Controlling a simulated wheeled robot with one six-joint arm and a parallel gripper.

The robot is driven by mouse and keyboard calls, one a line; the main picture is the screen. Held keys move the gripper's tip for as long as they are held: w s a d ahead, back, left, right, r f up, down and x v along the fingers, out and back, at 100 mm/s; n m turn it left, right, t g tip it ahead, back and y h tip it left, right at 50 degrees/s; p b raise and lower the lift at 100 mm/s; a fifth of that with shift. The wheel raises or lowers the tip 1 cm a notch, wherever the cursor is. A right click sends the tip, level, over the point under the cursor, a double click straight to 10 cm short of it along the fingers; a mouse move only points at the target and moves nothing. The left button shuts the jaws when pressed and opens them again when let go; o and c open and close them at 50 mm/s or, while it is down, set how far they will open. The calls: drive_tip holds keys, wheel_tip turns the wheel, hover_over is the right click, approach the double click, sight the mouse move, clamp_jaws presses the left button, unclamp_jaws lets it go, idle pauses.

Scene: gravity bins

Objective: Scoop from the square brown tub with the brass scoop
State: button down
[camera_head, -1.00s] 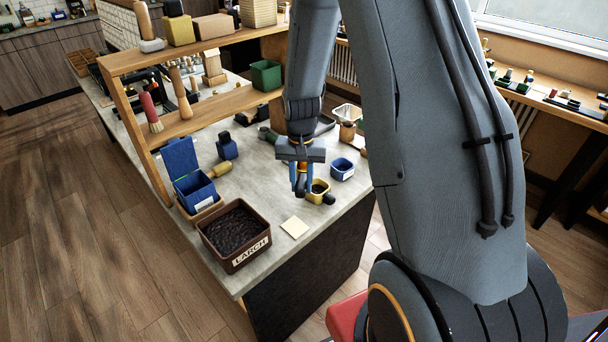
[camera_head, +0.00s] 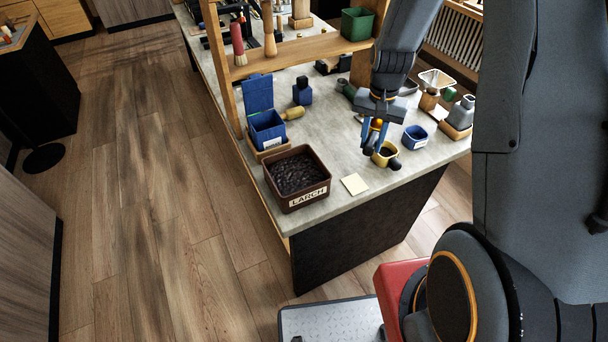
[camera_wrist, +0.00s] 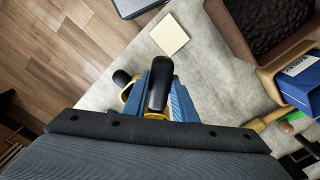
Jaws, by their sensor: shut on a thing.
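The square brown tub (camera_head: 297,205) stands at the near left corner of the counter, labelled LARCH and filled with dark lumpy material. Part of it also shows at the upper right of the wrist view (camera_wrist: 239,42). The brass scoop (camera_head: 385,158) is a yellow cup with a dark handle, to the right of the tub. My gripper (camera_head: 374,140) is above the counter with its blue fingers shut on the scoop's dark handle (camera_wrist: 159,82). In the wrist view the fingers hide much of the scoop's cup.
A pale square note (camera_head: 355,184) lies between tub and scoop. A blue open-lidded box (camera_head: 267,133) stands behind the tub, with a wooden-handled tool beside it. A small blue cup (camera_head: 415,137) is right of the scoop. A wooden shelf (camera_head: 290,58) rises behind.

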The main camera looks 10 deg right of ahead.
idle(0.3)
drive_tip(key=s+a+r+m+g+y+b, duration=0.1)
drive_tip(key=a+r+m+y, duration=0.1)
drive_tip(key=a, duration=0.7)
drive_tip(key=s+a+r+m+y+b, duration=0.1)
drive_tip(key=s+a+r+m+y, duration=0.1)
drive_tip(key=a, duration=0.8)
drive_tip(key=s+a+r+m+g+y+b, duration=0.1)
drive_tip(key=a+r+m+y, duration=0.3)
drive_tip(key=a, duration=0.5)
wheel_tip(320, 180, up, 2)
drive_tip(key=shift+s+a+r+g, duration=0.1)
drive_tip(key=shift+s+a+g, duration=0.2)
drive_tip(key=shift+s, duration=0.45)
wheel_tip(320, 180, down, 8)
drive_tip(key=d+b, duration=0.3)
drive_tip(key=b, duration=0.1)
drive_tip(key=shift+w+f, duration=0.25)
drive_tip(key=shift+w, duration=0.2)
drive_tip(key=shift+f, duration=0.15)
